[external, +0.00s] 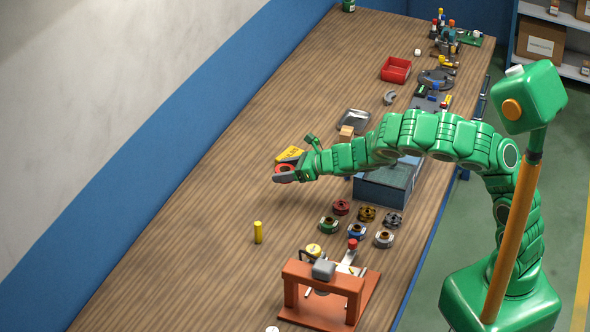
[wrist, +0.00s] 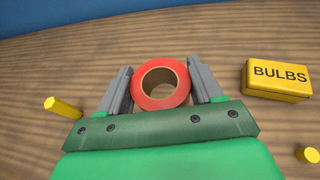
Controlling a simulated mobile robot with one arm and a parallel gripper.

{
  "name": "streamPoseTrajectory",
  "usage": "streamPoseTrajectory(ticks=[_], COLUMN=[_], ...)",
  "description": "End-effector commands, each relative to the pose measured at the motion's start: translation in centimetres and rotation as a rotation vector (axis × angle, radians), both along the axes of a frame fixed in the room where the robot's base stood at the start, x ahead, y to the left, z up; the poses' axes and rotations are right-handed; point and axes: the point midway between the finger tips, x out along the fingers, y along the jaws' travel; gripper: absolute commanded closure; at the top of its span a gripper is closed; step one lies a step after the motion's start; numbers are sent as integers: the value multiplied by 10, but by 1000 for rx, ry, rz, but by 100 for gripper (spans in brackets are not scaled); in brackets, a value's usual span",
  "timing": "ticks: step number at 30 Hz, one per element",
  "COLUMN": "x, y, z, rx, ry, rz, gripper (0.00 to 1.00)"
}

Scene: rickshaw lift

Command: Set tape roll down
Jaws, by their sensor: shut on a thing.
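The tape roll is a red ring with a tan core. In the wrist view the tape roll (wrist: 160,101) sits between the two grey fingers of my gripper (wrist: 163,88), which is shut on it. In the external view my gripper (external: 281,175) reaches out over the wooden workbench (external: 205,215), and the red tape roll (external: 286,168) shows partly at its fingers. I cannot tell whether the roll touches the bench top or is held just above it.
A yellow box marked BULBS (wrist: 277,79) lies right of the gripper in the wrist view. A yellow cylinder (external: 258,232) stands nearer the front. Several coloured spools, an orange fixture (external: 325,275) and a blue-grey box (external: 384,185) stand to the right. The bench's left side is clear.

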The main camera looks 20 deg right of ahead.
Motion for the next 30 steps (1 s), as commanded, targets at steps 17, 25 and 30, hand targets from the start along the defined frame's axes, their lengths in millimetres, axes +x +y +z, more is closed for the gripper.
streamPoseTrajectory(ticks=[17, 25, 30], x=[39, 72, 82], y=[-78, -180, -240], z=[26, 47, 60], rx=[-1, -2, -1], ry=[-1, 0, 0], rz=[-132, -298, -397], gripper=[65, 65, 65])
